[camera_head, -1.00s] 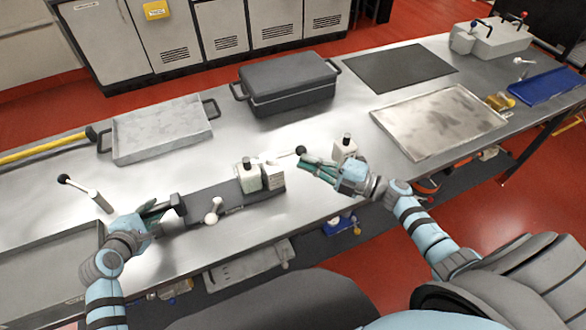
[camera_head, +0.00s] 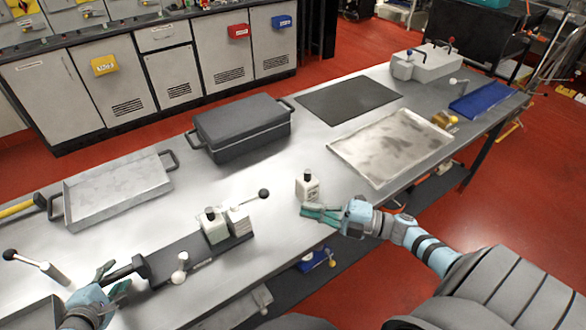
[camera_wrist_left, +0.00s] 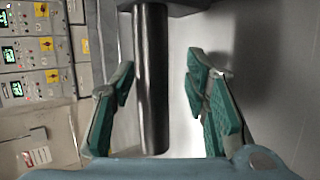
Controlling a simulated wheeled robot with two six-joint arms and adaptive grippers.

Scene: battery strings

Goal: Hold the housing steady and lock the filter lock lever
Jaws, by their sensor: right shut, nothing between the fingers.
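The housing (camera_head: 217,226) is a pale block with a dark knob on a dark base plate (camera_head: 196,255), left of centre. A lever with a black ball (camera_head: 263,194) extends to the right from its top area. A dark bar handle (camera_head: 122,271) sticks out from the left end of the base plate. My left gripper (camera_head: 114,279) is open around this handle. In the left wrist view, the handle (camera_wrist_left: 151,80) lies between the spread green fingers, with gaps on both sides. My right gripper (camera_head: 306,212) is shut and empty, right of the lever ball and apart from it.
A pale bottle-like block (camera_head: 307,187) stands just behind my right fingertips. A dark lidded case (camera_head: 242,128) and a grey tray (camera_head: 119,190) stand behind. A shallow metal tray (camera_head: 391,146) lies to the right. The bench between case and housing is clear.

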